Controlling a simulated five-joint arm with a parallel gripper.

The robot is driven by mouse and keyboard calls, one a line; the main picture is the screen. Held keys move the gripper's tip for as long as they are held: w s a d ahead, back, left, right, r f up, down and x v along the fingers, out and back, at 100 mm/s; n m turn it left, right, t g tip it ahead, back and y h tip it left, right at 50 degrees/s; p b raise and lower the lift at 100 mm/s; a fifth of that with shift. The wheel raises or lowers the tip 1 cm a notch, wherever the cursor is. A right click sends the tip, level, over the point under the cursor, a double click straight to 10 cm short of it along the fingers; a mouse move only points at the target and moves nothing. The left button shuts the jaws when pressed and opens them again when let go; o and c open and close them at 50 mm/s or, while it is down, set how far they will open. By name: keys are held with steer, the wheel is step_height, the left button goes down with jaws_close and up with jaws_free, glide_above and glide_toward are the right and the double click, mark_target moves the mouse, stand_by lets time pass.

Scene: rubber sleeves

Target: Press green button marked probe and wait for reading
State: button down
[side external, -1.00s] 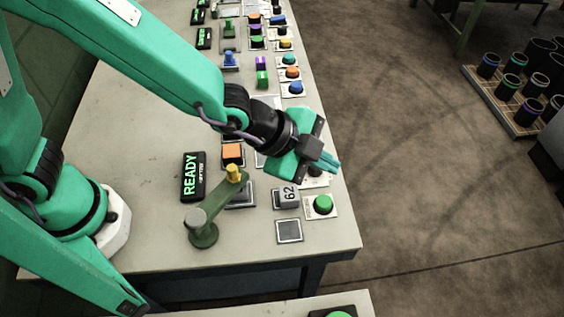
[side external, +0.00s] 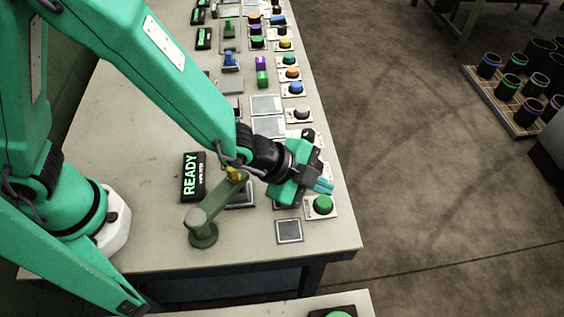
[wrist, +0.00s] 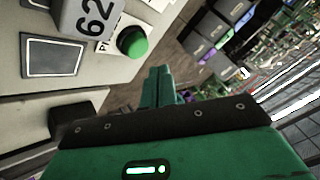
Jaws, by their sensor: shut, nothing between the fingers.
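A green button (side external: 323,203) sits on a white plate at the near right of the table. It also shows in the wrist view (wrist: 132,41), beside a partly hidden label beginning with P. My gripper (side external: 324,186) is shut and empty. In the side view its fingertips appear just beyond the button's cap, with a small strip between them. In the wrist view the closed fingers (wrist: 158,84) appear below and right of the button, apart from it.
A grey block marked 62 (wrist: 88,17) stands beside the button, mostly hidden by my gripper in the side view. A green post with an arm and yellow tip (side external: 204,231) stands to the left. A square pad (side external: 289,231) lies in front. More buttons line the far table.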

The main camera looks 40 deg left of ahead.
mark_target(331, 199)
steer(key=shift+f, duration=0.75)
steer(key=shift+f, duration=0.1)
stand_by(1.6)
steer(key=shift+a+f, duration=0.1)
steer(key=shift+f, duration=0.2)
steer(key=shift+f, duration=0.45)
stand_by(1.1)
steer(key=shift+r, duration=0.85)
steer(key=shift+r, duration=0.1)
steer(key=shift+r, duration=2.4)
